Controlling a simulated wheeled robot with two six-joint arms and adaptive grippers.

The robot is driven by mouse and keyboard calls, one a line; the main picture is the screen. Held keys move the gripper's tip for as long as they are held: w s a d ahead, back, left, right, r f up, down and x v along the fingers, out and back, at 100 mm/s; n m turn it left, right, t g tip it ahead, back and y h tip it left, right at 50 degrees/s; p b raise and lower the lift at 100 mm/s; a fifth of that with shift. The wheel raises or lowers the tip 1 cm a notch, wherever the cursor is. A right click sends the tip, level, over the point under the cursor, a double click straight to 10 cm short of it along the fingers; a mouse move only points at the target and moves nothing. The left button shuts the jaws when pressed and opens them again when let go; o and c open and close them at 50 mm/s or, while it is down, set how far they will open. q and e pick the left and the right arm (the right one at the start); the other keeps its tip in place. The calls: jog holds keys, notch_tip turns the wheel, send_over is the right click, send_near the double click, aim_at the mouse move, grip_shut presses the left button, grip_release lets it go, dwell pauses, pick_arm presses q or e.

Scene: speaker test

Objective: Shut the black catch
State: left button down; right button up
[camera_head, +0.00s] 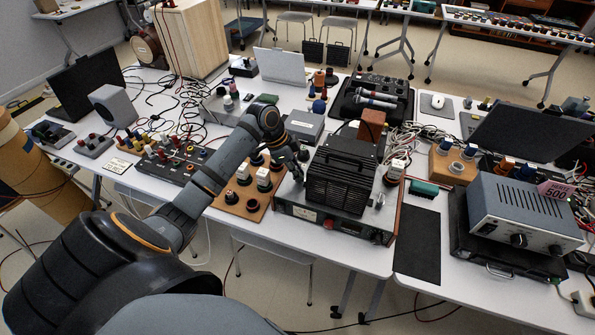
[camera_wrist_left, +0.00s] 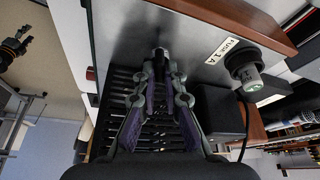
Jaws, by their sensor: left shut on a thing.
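My left gripper (camera_head: 299,170) reaches down to the left edge of the black ribbed cover (camera_head: 342,180) on the metal-topped amplifier box. In the left wrist view the two purple-padded fingers (camera_wrist_left: 160,72) come together over the cover's slots. The fingertips are shut on a small dark piece, the black catch (camera_wrist_left: 159,52), at the cover's edge by the bare metal top (camera_wrist_left: 190,45). The fingers hide most of it, so its exact position cannot be told. My right gripper is not in view.
A wooden board with several knobs (camera_head: 243,205) lies left of the amplifier. A labelled metal top carries a round dark knob or socket (camera_wrist_left: 243,63) beside a wooden side panel (camera_wrist_left: 230,18). A grey unit (camera_head: 520,215) stands at the right. A dark mat (camera_head: 417,245) lies bare between them.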

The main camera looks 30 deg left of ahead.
pick_arm(q)
jog(key=shift+r, duration=0.1)
jog(key=shift+m+p, duration=0.35)
jog(key=shift+m, duration=0.25)
jog(key=m+g, duration=0.1)
jog(key=m, duration=0.2)
jog(key=shift+h, duration=0.4)
jog(key=c, duration=1.4)
grip_release()
jog(key=shift+c, duration=0.2)
